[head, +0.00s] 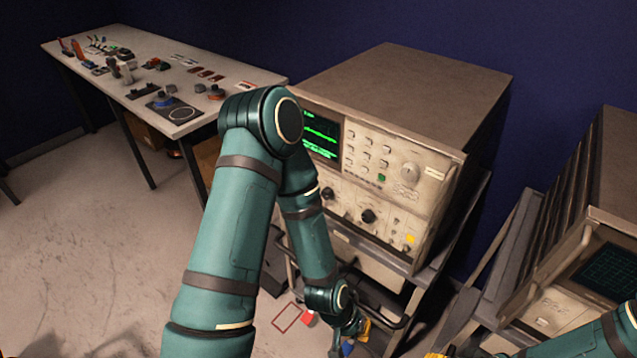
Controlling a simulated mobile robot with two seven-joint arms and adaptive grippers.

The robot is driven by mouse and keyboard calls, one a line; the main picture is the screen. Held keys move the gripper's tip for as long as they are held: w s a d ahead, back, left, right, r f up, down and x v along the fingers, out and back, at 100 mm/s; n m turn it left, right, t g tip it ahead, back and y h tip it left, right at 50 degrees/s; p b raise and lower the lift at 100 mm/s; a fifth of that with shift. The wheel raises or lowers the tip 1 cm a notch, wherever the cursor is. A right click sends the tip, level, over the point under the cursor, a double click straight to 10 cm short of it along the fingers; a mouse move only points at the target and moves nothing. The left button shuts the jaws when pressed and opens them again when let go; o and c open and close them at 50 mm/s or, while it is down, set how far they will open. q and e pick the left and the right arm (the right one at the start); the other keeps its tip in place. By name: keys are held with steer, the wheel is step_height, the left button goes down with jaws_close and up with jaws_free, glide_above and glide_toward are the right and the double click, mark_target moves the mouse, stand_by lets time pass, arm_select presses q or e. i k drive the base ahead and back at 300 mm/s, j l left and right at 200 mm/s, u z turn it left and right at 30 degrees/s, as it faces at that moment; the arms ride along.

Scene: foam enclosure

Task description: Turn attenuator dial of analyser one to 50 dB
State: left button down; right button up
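A beige analyser (400,95) with a lit green-trace screen (321,135) stands on a cart in the middle; whether it is analyser one cannot be read. Its front has two black dials, a left one (327,193) and a right one (368,216), and a larger pale knob (410,171). Labels and dial settings are too small to read. My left arm crosses in front of the screen's left side. My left gripper (350,341) hangs low, below the analyser and apart from its dials; its fingers are unclear. My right gripper (437,354) is mostly cut off at the bottom edge.
A second instrument (565,305) with a dark grid screen stands at right, near my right arm. A white table (215,75) with small parts stands at back left. A red block (308,319) lies by a red floor outline (286,317).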

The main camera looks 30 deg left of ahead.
mark_target(328, 193)
steer(key=u, duration=0.95)
